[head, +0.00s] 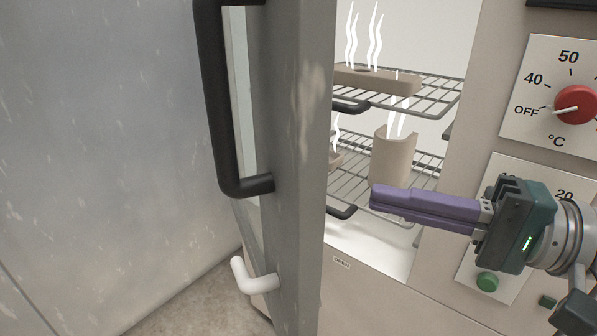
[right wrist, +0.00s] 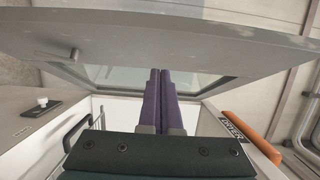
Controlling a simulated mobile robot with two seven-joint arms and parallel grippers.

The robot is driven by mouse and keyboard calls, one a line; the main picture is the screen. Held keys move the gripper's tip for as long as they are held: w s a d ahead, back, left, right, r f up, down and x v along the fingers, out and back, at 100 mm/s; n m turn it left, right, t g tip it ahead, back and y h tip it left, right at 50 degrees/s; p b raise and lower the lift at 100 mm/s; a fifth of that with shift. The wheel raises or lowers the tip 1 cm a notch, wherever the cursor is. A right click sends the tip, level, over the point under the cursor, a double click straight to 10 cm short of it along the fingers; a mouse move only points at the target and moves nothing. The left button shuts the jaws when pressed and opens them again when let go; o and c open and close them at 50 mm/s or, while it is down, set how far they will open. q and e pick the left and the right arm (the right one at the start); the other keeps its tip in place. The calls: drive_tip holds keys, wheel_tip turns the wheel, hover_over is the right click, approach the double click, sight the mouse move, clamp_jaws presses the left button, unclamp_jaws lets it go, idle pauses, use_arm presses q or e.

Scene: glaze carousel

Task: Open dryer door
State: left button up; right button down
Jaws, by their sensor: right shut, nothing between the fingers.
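The grey dryer door (head: 295,150) stands ajar in the head view, seen nearly edge-on, with a wide gap to the dryer. Its black bar handle (head: 210,110) and a white lever (head: 254,278) are on its left side. My right gripper (head: 374,197) has its purple fingers shut and empty, in front of the dryer opening, pointing left towards the door. In the right wrist view the fingers (right wrist: 160,74) point at the door (right wrist: 200,42) and its window (right wrist: 120,78). I cannot tell whether they touch it. My left gripper is not in view.
Inside the dryer, wire racks (head: 435,98) hold a steaming slab (head: 385,80) and a steaming clay piece (head: 393,162). A temperature dial (head: 575,105) and green button (head: 487,282) are on the right panel. A grey wall (head: 100,130) stands left of the door.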

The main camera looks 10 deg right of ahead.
drive_tip(key=shift+a+p, duration=0.65)
drive_tip(key=shift+a, duration=1.75)
